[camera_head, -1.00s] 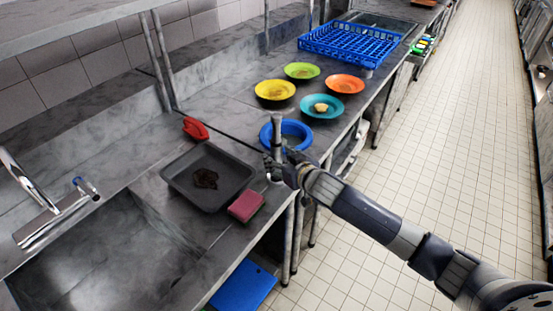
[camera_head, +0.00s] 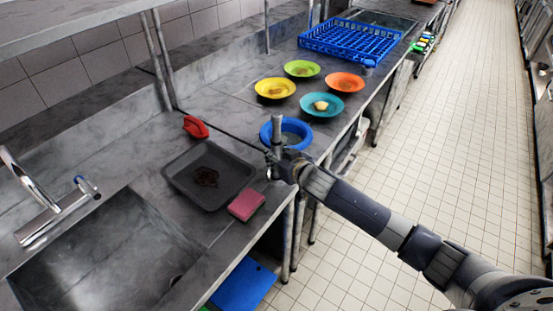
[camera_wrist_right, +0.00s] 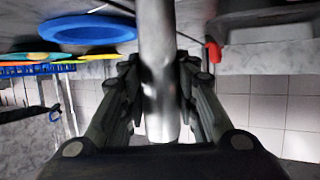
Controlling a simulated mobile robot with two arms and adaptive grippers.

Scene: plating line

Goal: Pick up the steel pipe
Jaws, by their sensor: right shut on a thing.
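The steel pipe (camera_head: 278,128) is a grey metal tube, standing about upright beside the blue bowl on the counter. My right gripper (camera_head: 275,168) is around it, with the pipe's upper end sticking out above. In the right wrist view the pipe (camera_wrist_right: 158,50) runs between the two fingers of my right gripper (camera_wrist_right: 160,85), which are shut on it. The head view does not show clearly whether the pipe's lower end touches the counter. My left gripper is not in view.
A blue bowl (camera_head: 298,129) is right behind the pipe. A dark tray (camera_head: 235,165), a pink sponge (camera_head: 246,204) and a red object (camera_head: 195,127) lie to the left. Several coloured plates and a blue rack (camera_head: 350,48) stand farther back. The sink (camera_head: 110,255) is at front left.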

